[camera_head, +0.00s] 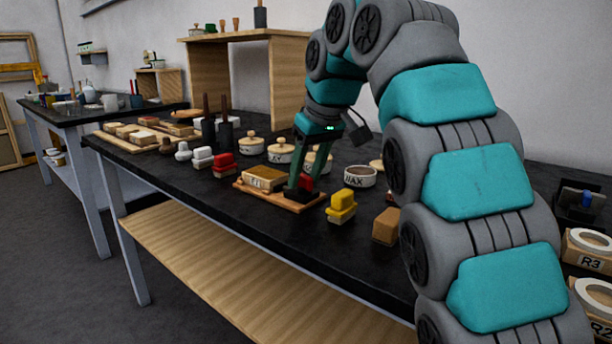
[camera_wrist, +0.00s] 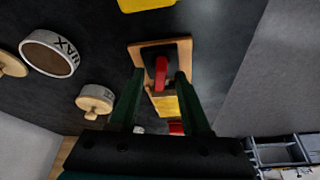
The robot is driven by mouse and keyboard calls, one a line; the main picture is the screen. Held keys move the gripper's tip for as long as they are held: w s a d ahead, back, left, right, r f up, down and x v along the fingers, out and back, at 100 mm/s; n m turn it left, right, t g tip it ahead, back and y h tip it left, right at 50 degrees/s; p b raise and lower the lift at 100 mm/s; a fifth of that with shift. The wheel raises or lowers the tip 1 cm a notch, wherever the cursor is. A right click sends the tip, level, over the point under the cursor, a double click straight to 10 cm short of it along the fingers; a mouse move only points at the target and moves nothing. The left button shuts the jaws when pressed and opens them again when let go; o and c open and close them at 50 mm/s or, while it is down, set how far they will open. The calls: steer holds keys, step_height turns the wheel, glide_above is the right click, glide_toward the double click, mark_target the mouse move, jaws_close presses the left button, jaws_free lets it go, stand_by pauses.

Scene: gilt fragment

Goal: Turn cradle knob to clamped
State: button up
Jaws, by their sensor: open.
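The cradle is a wooden board (camera_head: 285,199) on the black bench; its edge also shows in the wrist view (camera_wrist: 186,47). A gilt block (camera_head: 262,176) lies on it, partly hidden between my fingers in the wrist view (camera_wrist: 166,106). The cradle knob (camera_wrist: 161,72) has a red lever on a dark base at the board's end, and its red shows in the head view (camera_head: 307,181). My gripper (camera_head: 303,192) points down over that end. In the wrist view my gripper (camera_wrist: 159,76) is open, one finger on each side of the red lever. Whether either finger touches it, I cannot tell.
A yellow block (camera_head: 341,206) and a brown block (camera_head: 386,227) stand to the right. A WAX tin (camera_head: 360,177) and lidded jars (camera_head: 281,151) stand behind. Red (camera_head: 223,165) and white blocks stand to the left. The bench's front edge is close to the board.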

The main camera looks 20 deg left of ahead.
jaws_close()
stand_by(0.6)
steer(key=shift+r+n+g+p, duration=0.15)
steer(key=shift+n+g+p, duration=0.15)
steer(key=shift+n+p, duration=0.55)
steer(key=shift+n+y, duration=0.3)
steer(key=shift+n, duration=0.35)
jaws_free()
steer(key=shift+w, duration=0.1)
steer(key=shift+d, duration=0.1)
